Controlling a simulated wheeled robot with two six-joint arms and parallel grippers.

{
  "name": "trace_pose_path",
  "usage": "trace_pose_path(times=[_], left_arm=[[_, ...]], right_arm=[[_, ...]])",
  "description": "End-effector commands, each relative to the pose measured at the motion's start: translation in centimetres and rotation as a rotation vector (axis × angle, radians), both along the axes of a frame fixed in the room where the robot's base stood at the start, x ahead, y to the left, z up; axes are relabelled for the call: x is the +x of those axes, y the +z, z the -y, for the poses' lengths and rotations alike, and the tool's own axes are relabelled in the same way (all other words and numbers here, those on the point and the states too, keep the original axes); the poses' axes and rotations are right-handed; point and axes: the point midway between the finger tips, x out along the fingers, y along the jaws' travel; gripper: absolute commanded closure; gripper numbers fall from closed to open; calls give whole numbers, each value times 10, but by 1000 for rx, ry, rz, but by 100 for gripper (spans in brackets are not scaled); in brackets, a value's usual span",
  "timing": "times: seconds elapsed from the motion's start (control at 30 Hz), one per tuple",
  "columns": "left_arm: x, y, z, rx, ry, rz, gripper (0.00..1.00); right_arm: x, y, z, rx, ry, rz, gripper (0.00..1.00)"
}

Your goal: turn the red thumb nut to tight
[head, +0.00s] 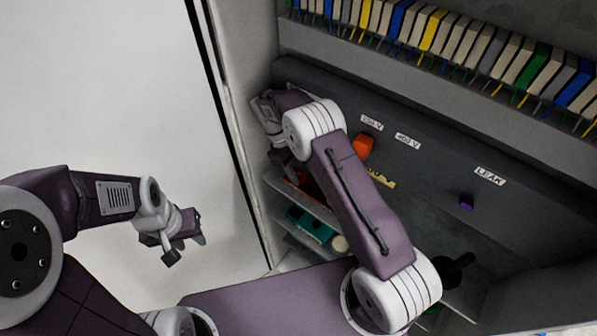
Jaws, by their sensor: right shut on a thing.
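My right gripper (272,112) is at the left end of the dark panel, partly hidden behind its own wrist. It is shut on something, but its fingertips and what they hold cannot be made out. No red thumb nut can be clearly identified; a nut at the gripper would be hidden. An orange-red block (363,147) sits on the panel, just right of my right forearm and apart from the gripper. My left gripper (184,240) hangs at the left before the pale wall, its fingers apart, with nothing seen between them.
The dark panel (430,170) carries voltage and LEAK labels and a purple knob (466,203). A shelf of several coloured books or binders (440,35) runs above. Below the gripper are shelves with a teal item (311,225) and a red item (312,186). A black bottle-like object (455,271) stands lower right.

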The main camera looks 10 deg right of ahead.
Motion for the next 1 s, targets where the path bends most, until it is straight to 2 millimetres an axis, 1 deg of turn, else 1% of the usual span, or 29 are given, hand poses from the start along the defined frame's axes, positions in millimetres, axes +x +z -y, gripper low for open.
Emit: trace_pose_path(times=[0.03,0.1,0.13,0.2,0.67,0.77,0.87,0.97,1.0], left_arm=[[0,1,0,0,0,0,64],[0,1,0,0,0,0,64],[0,1,0,0,0,0,64],[0,1,0,0,0,0,64],[0,0,0,0,0,0,64],[0,2,0,0,0,0,64],[0,10,0,0,0,0,64],[0,22,0,0,0,0,64],[0,28,0,0,0,0,64]], right_arm=[[4,4,0,1,3,13,100],[4,4,0,1,3,13,100],[4,4,0,1,3,13,56],[3,4,0,1,3,12,41],[1,1,0,0,2,3,41],[0,2,0,-1,32,1,41],[-1,5,-1,-1,161,1,41],[-4,8,-2,-1,384,-3,41],[-4,8,-2,0,485,-3,41]])
